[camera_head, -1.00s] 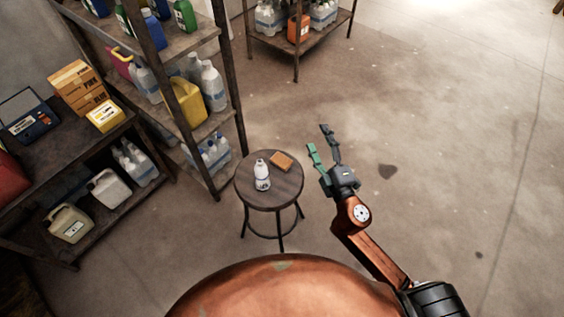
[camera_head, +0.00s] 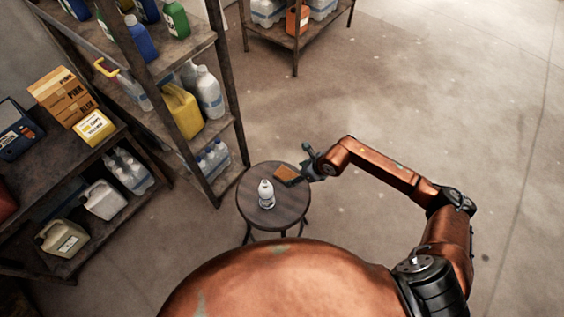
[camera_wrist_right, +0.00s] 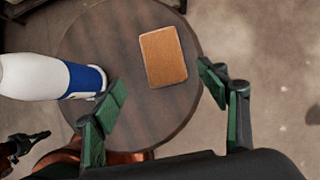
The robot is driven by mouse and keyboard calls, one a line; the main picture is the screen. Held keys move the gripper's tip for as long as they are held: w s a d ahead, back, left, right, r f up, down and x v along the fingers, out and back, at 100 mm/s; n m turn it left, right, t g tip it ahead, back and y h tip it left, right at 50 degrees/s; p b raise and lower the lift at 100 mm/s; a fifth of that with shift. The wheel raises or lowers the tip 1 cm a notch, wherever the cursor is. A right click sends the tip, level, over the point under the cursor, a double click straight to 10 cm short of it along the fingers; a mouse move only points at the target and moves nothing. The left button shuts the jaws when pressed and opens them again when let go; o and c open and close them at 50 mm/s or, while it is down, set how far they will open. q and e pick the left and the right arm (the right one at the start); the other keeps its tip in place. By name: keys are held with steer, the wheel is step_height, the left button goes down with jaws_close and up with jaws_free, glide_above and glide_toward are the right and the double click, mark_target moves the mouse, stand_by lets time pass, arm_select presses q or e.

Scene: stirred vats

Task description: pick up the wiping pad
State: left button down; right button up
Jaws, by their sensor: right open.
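The wiping pad (camera_head: 286,174) is a flat orange-brown block with a pale edge. It lies on the round dark wooden stool (camera_head: 262,219), near the far right of its top. In the right wrist view the pad (camera_wrist_right: 163,56) lies ahead of my fingertips, between their lines, with nothing gripped. My right gripper (camera_head: 306,169) is open at the stool's right edge, close beside the pad, partly covering its right end in the head view. In the wrist view its green-padded fingers (camera_wrist_right: 163,84) stand apart. My left gripper is not in the head view.
A white spray-type bottle (camera_head: 266,194) with a blue band stands on the stool near the pad; in the wrist view the bottle (camera_wrist_right: 40,77) is close to the left finger. Floor at right is clear.

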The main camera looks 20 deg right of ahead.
mark_target(287, 175)
steer(key=shift+w+d+f, duration=0.25)
steer(key=shift+w, duration=0.15)
steer(key=shift+w+a+f, duration=0.1)
steer(key=shift+w+f, duration=0.1)
steer(key=shift+f, duration=0.05)
steer(key=shift+s+a+f, duration=0.1)
steer(key=shift+a+f, duration=0.25)
steer(key=shift+f, duration=0.05)
steer(key=x, duration=0.3)
steer(key=shift+w+a+r+b, duration=0.1)
steer(key=shift+w+b, duration=0.15)
steer(key=shift+b, duration=0.15)
steer(key=shift+w+a+f, duration=0.2)
steer(key=shift+w+f, duration=0.1)
steer(key=shift+f, duration=0.25)
steer(key=shift+w+a+f, duration=0.15)
steer(key=shift+w+f, duration=0.05)
steer(key=shift+f, duration=0.45)
steer(key=shift+c, duration=0.5)
steer(key=c, duration=0.5)
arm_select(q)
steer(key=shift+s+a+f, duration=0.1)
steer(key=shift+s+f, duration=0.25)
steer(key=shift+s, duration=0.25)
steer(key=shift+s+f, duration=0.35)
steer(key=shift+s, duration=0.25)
arm_select(e)
steer(key=c, duration=0.5)
steer(key=shift+r, duration=0.1)
